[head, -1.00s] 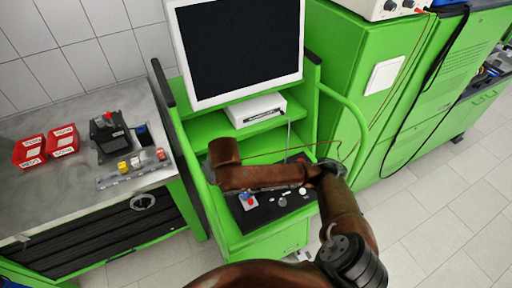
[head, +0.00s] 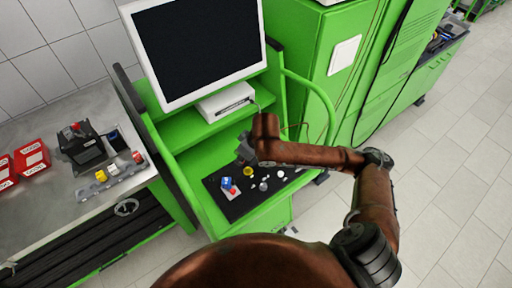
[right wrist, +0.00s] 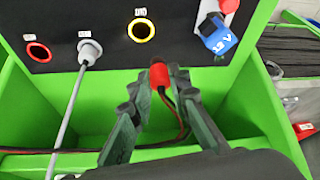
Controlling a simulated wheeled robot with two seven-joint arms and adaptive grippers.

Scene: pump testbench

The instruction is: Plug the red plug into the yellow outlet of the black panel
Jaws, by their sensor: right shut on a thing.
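The red plug (right wrist: 159,74) is between the fingertips of my right gripper (right wrist: 161,83), which is shut on it, in the right wrist view. Its dark red cable trails down between the fingers. The yellow outlet (right wrist: 141,30) is a yellow-ringed round socket on the black panel (right wrist: 180,22), just beyond the plug and slightly left in the picture. The plug looks apart from the outlet. The head view shows the yellow outlet (head: 248,171) on the black panel (head: 238,207), with my right gripper (head: 243,152) near its back edge. My left gripper is not in view.
The panel also holds a red-ringed socket (right wrist: 39,52), a grey plug with cable (right wrist: 90,50) and a blue 12 V part (right wrist: 218,38). A monitor (head: 198,45) and a white box (head: 226,101) stand behind the panel. A workbench (head: 40,205) is at left.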

